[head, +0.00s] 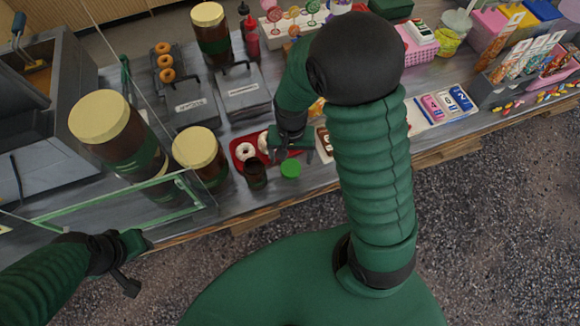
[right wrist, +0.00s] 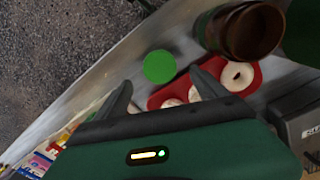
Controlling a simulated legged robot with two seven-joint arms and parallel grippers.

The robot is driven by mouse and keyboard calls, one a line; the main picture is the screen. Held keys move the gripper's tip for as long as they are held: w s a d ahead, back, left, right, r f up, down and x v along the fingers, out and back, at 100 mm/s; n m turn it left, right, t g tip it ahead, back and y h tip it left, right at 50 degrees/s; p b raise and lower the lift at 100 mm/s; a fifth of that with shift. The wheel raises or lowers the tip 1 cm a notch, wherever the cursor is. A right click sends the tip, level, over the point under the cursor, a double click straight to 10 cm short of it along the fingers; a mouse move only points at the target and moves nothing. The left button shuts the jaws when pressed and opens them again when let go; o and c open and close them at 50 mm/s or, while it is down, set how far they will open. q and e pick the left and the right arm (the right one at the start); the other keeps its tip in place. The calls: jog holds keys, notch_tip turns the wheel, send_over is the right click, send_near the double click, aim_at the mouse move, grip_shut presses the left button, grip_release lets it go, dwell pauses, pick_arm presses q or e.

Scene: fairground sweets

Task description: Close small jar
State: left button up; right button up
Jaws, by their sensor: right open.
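The small jar (head: 256,175) is brown and stands without a lid near the counter's front edge. It also shows at the top of the right wrist view (right wrist: 252,32), its dark mouth open. A round green lid (head: 290,168) lies to the right of the jar, apart from it; it also shows in the right wrist view (right wrist: 159,67). My right gripper (right wrist: 163,92) is open and empty, its fingertips spread just short of the lid in that view. In the head view the right gripper (head: 290,150) is just behind the lid. My left gripper (head: 132,265) is off the counter's front; its jaws are unclear.
A red tray (head: 236,150) with white-iced donuts sits behind the jar. A large cream-lidded jar (head: 201,160) stands left of it, near a glass guard (head: 120,208). Grey lidded boxes (head: 243,88) stand behind. A price card (head: 445,104) lies to the right.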

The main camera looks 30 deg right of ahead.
aim_at(291, 168)
jog(key=shift+s+d+f, duration=0.1)
jog(key=shift+s+f, duration=0.05)
jog(key=shift+f, duration=0.2)
notch_tip(291, 168, down, 4)
jog(key=shift+a+f, duration=0.2)
jog(key=shift+f, duration=0.1)
jog(key=shift+r, duration=0.1)
jog(key=shift+c, duration=0.3)
jog(key=c, duration=1.4)
jog(key=shift+o, duration=0.2)
notch_tip(291, 168, up, 10)
jog(key=shift+p, duration=0.35)
